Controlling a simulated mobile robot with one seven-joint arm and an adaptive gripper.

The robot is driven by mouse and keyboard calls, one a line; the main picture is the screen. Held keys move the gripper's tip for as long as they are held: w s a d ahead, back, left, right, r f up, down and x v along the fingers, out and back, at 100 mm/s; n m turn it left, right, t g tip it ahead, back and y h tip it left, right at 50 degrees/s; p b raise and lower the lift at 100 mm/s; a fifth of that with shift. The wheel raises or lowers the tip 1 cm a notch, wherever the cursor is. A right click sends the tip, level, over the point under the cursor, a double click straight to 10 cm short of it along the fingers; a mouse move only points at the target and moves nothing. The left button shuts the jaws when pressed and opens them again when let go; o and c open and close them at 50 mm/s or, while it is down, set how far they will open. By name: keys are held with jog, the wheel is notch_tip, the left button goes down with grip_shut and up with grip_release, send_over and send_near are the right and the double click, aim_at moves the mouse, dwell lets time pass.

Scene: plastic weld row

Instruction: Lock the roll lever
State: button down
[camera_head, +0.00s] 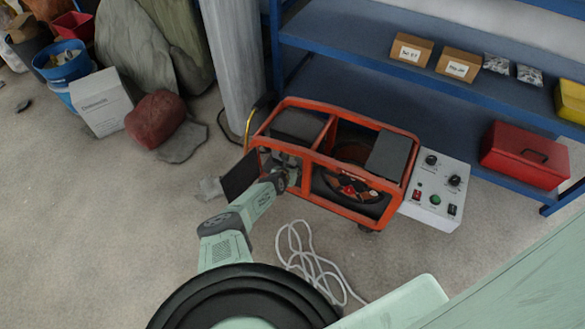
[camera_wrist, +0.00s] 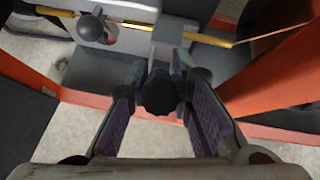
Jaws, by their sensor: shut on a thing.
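The orange-framed machine (camera_head: 335,170) stands on the floor in the middle of the head view. My gripper (camera_head: 283,176) reaches into its left front part, and its fingertips are hard to make out there. In the wrist view my gripper (camera_wrist: 160,88) has its two fingers on either side of a dark knob (camera_wrist: 158,95), shut on it. The knob sits in front of a grey block (camera_wrist: 168,35) and looks like the end of the roll lever. The lever's shaft is mostly hidden. A second dark ball knob (camera_wrist: 90,27) stands to the left, clear of the fingers.
A yellow rod (camera_wrist: 200,38) crosses behind the knob. Orange frame bars (camera_wrist: 270,70) are close on the right. A control box (camera_head: 437,187) stands right of the machine. A white cable (camera_head: 310,260) lies on the floor in front. Blue shelving (camera_head: 400,70) is behind.

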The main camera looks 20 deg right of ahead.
dwell(0.4)
jog(key=c, duration=1.4)
grip_release()
jog(key=shift+c, duration=0.2)
